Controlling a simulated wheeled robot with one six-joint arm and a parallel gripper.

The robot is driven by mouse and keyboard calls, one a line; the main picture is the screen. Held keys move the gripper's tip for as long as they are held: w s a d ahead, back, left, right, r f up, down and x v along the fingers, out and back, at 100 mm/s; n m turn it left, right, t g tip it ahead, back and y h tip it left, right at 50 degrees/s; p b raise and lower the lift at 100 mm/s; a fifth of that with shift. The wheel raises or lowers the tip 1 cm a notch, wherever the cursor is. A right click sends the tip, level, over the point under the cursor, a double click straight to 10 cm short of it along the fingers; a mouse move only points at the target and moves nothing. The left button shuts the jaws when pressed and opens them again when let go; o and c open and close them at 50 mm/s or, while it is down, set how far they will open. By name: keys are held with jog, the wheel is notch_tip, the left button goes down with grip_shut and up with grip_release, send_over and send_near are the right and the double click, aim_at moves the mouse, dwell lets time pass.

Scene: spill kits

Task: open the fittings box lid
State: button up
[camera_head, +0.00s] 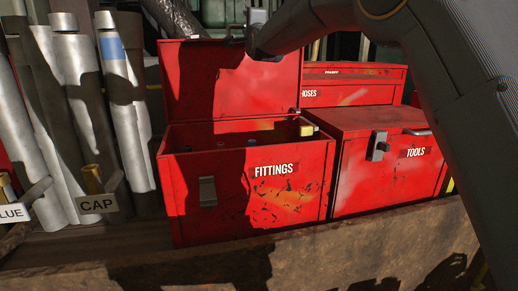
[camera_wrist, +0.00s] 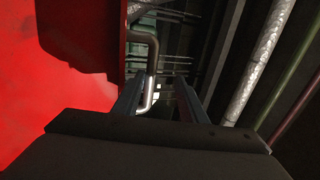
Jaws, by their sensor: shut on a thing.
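The red fittings box (camera_head: 300,212) sits in the middle of the head view, with a white FITTINGS label and a latch (camera_head: 207,191) on its front. Its lid (camera_head: 225,90) stands raised, about upright, along the back edge, so the box is open at the top. Small fittings, partly in shadow, show inside. My gripper (camera_head: 238,36) is at the lid's upper edge, shut on the lid handle. In the wrist view the grey bent handle (camera_wrist: 149,55) runs between the fingers (camera_wrist: 157,95), with the red lid (camera_wrist: 55,70) on the left.
A red TOOLS box (camera_head: 385,180) stands right of the fittings box, with a HOSES box (camera_head: 350,92) behind it. Silvery rolls (camera_head: 85,85) and a CAP tag (camera_head: 97,204) are at the left. A wooden board (camera_head: 300,262) runs along the front.

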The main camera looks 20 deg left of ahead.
jog(key=shift+b+v, duration=1.65)
jog(key=shift+v, duration=0.5)
